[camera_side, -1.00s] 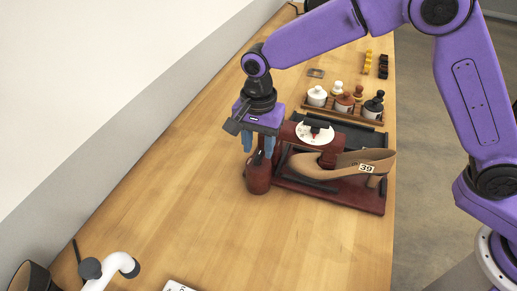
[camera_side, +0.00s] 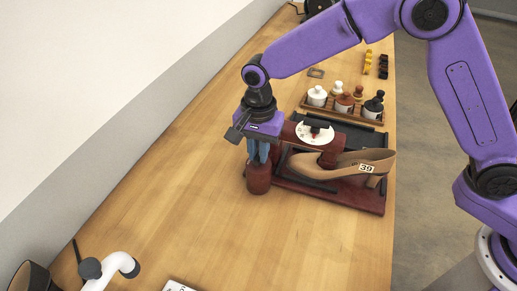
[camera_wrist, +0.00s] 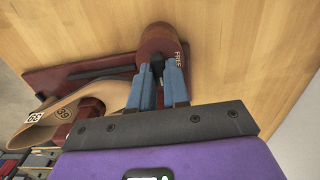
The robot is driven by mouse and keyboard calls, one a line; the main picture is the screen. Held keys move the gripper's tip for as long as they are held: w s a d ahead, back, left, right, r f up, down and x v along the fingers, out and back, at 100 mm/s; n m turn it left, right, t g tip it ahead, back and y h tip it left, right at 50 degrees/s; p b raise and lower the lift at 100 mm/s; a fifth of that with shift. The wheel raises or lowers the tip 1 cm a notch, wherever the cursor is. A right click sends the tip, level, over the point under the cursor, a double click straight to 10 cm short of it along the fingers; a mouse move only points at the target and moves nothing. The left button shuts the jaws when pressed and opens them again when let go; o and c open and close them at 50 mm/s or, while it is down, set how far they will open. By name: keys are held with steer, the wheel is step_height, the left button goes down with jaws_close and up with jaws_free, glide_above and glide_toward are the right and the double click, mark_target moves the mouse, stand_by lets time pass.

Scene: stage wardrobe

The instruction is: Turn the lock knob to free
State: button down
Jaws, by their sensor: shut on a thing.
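The shoe-stretching stand has a dark red round post (camera_side: 258,182) at its left end, which also shows in the wrist view (camera_wrist: 163,40) with the word FREE on its side. My gripper (camera_side: 258,160) points down over the post's top. In the wrist view its blue fingers (camera_wrist: 158,78) are shut on a small dark piece, the lock knob (camera_wrist: 157,66), mostly hidden between them. Which way the knob points is hard to tell. A tan heeled shoe (camera_side: 342,168) tagged 39 sits on the stand's dark red base (camera_side: 345,201).
A rack (camera_side: 342,114) of several small jars stands behind. A white curved fixture (camera_side: 124,263) is at the front left. The wooden table (camera_side: 190,200) left of the post is clear.

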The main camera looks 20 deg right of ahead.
steer(key=n, duration=0.4)
steer(key=shift+n, duration=0.4)
steer(key=n, duration=0.4)
steer(key=shift+n, duration=0.3)
steer(key=n, duration=0.4)
steer(key=shift+n, duration=2.1)
steer(key=shift+r, duration=0.1)
steer(key=c, duration=1.1)
jaws_free()
